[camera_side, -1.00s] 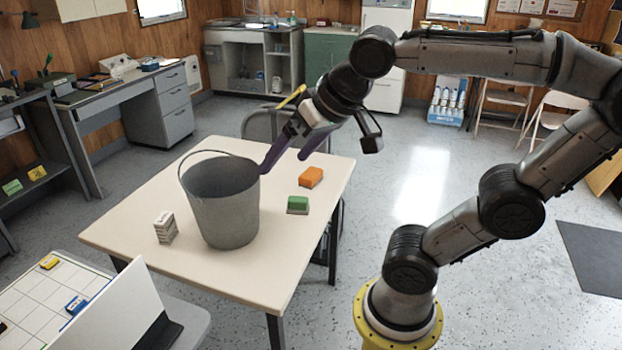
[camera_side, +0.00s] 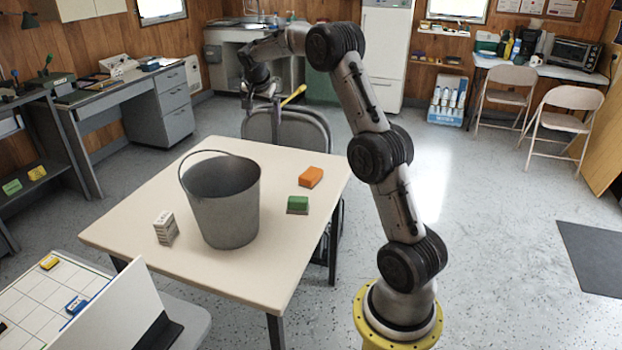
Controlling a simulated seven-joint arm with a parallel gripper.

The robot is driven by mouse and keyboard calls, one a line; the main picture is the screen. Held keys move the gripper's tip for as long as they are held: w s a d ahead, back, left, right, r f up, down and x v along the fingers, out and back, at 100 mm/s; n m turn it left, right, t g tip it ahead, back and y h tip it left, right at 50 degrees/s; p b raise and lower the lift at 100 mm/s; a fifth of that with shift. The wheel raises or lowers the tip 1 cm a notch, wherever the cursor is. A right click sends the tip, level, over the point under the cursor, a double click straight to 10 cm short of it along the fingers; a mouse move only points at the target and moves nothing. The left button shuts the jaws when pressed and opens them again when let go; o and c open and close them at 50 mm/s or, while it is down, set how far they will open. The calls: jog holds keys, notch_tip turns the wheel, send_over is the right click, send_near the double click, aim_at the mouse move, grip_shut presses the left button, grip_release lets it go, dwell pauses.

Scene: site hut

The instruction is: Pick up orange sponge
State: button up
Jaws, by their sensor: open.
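The orange sponge (camera_side: 311,177) lies on the cream table (camera_side: 150,222) near its far right corner, with nothing touching it. A green sponge (camera_side: 298,205) lies in front of it. My gripper (camera_side: 262,107) is open, beyond the far edge of the table and close to the chair back in the picture. It is up and to the left of the orange sponge, well apart from it. Its fingers look small and partly blend with the background.
A tall grey bucket (camera_side: 224,210) with a raised handle stands mid-table, left of the sponges. A grey chair (camera_side: 300,130) is behind the table. The table's front right is clear.

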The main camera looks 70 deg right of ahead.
jog(key=s+d+f+m+g, duration=0.1)
jog(key=s+d+f+g, duration=0.15)
jog(key=d+f, duration=0.55)
jog(key=m+y, duration=0.1)
send_near(309, 174)
jog(key=shift+g, duration=0.35)
jog(key=x, duration=0.4)
jog(key=shift+f, duration=0.35)
jog(key=shift+x, duration=2.8)
jog(key=shift+w+d, duration=0.1)
jog(key=shift+w, duration=0.15)
jog(key=c, duration=1.3)
